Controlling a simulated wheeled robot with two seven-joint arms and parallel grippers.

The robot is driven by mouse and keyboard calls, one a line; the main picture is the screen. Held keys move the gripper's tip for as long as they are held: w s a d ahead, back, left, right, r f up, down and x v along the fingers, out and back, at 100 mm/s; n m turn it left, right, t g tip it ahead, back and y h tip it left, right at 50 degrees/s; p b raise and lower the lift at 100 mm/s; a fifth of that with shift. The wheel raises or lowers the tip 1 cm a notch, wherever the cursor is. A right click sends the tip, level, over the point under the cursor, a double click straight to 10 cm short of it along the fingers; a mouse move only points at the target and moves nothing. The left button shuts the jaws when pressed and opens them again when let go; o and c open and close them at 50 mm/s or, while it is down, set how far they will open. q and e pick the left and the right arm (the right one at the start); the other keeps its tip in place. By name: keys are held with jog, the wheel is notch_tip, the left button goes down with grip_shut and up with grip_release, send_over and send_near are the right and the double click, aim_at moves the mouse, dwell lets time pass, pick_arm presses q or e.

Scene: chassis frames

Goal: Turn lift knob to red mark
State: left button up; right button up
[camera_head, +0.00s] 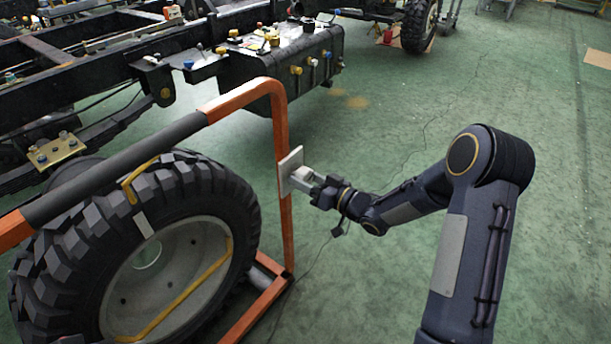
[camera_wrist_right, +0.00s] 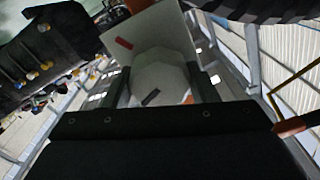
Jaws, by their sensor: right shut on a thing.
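A pale square plate (camera_head: 290,171) is fixed to the upright post of an orange frame. My right gripper (camera_head: 308,181) reaches it from the right and is shut on the lift knob at the plate's face. In the right wrist view the pale octagonal knob (camera_wrist_right: 160,75) sits between the two dark fingers (camera_wrist_right: 158,88). A red mark (camera_wrist_right: 124,43) lies on the plate (camera_wrist_right: 145,35) at the knob's upper left. A dark mark (camera_wrist_right: 151,97) shows on the knob's lower part, pointing away from the red mark. My left gripper is not in view.
The orange frame (camera_head: 283,225) stands around a large black tyre (camera_head: 75,245) with a grey rim. A black truck chassis (camera_head: 285,75) with yellow caps is behind it. Green floor (camera_head: 440,110) is open to the right.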

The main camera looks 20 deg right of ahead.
jog(key=m+p, duration=0.2)
jog(key=m, duration=0.1)
jog(key=shift+r+m, duration=0.15)
jog(key=shift+m, duration=0.25)
jog(key=m+p, duration=0.3)
jog(key=m, duration=0.1)
jog(key=shift+m, duration=0.3)
jog(key=m+p, duration=0.2)
jog(key=m, duration=0.2)
jog(key=shift+m+p, duration=0.65)
jog(key=shift+m, duration=1.45)
jog(key=shift+f, duration=0.2)
jog(key=o, duration=1)
